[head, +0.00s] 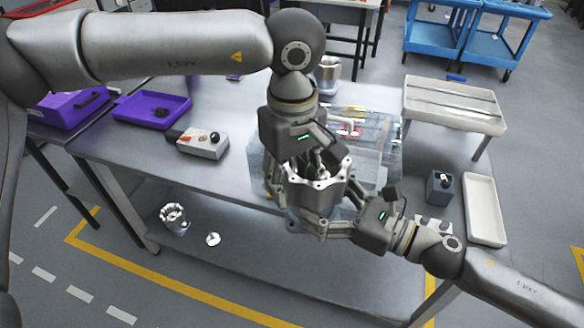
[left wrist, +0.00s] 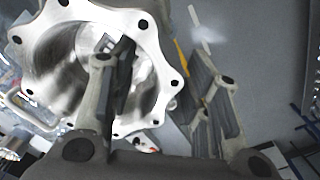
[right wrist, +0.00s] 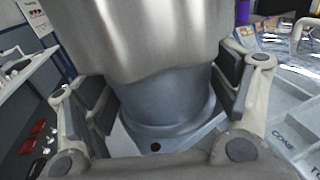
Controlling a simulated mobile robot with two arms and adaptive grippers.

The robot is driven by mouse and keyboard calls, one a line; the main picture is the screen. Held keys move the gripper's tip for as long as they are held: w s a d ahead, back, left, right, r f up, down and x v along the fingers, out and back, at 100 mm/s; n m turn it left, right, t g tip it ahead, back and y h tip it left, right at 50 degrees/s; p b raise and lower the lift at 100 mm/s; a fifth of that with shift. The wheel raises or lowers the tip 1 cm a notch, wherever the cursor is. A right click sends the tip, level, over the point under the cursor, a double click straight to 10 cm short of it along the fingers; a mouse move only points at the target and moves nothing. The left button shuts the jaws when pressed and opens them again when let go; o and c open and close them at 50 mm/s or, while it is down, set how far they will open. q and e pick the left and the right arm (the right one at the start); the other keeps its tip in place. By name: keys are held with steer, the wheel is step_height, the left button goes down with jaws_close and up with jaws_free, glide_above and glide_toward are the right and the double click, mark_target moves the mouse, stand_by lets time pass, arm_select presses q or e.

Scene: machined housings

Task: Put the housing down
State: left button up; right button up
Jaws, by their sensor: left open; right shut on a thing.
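The housing (head: 318,190) is a silver metal cylinder with a scalloped, bolt-holed top flange, upright at the table's front edge. My right gripper (head: 318,222) is shut on it from the front right; in the right wrist view the fingers flank the narrower lower body of the housing (right wrist: 165,100). My left gripper (head: 312,168) is above the housing, pointing down and open. In the left wrist view one finger is over the bore and the other outside the rim of the housing (left wrist: 150,25). Whether the left fingers touch it, I cannot tell. The housing's underside is hidden.
Clear bins (head: 370,160) stand close behind the housing. A grey control box (head: 203,145) and purple tray (head: 152,110) are left. Another housing (head: 328,72) stands at the back. A white tray (head: 486,208) is at right. The table's left front is clear.

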steer(key=shift+r, duration=0.15)
arm_select(q)
jaws_close()
steer(key=shift+r, duration=0.15)
arm_select(e)
steer(key=o, duration=1.8)
steer(key=shift+o, duration=0.4)
steer(key=shift+d, duration=0.1)
